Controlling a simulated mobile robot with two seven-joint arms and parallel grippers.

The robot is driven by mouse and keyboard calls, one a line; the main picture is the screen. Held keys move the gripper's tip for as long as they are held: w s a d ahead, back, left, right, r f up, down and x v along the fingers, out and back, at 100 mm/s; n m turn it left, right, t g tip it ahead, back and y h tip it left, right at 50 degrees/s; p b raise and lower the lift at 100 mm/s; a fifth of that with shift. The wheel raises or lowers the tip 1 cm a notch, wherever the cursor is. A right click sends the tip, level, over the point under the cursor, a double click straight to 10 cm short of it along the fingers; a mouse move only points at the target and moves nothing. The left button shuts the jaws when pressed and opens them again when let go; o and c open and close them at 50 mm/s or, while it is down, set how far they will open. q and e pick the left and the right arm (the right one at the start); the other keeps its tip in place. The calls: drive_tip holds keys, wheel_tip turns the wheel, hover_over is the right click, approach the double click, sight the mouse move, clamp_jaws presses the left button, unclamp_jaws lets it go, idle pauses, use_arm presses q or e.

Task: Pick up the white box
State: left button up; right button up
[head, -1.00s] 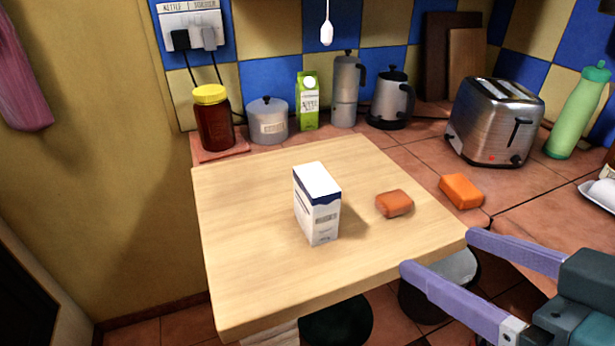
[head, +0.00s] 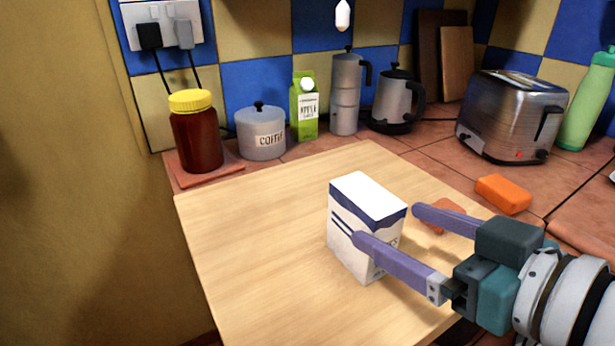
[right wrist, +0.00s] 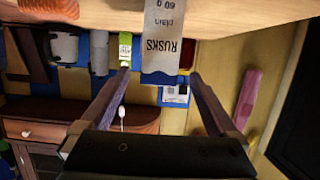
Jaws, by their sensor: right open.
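The white box (head: 345,245) stands upright on the wooden board top, with a dark blue band near its top. It also shows upside down in the right wrist view (right wrist: 160,45), with "RUSKS" printed on it. My right gripper (head: 388,224) is open, its purple fingers pointing at the box from the right. In the head view the near finger overlaps the box's front and the far finger's tip is just right of it. In the right wrist view the box lies ahead, between the lines of the two fingers (right wrist: 159,77). Contact cannot be told. My left gripper is not in view.
An orange-brown block (head: 446,213) lies behind the right gripper's far finger. An orange sponge (head: 503,194) and a toaster (head: 510,115) are further right. The board's left side is clear.

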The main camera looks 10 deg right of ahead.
sight(364, 210)
drive_tip(key=x, duration=0.7)
drive_tip(key=shift+b, duration=0.35)
drive_tip(key=c, duration=1.5)
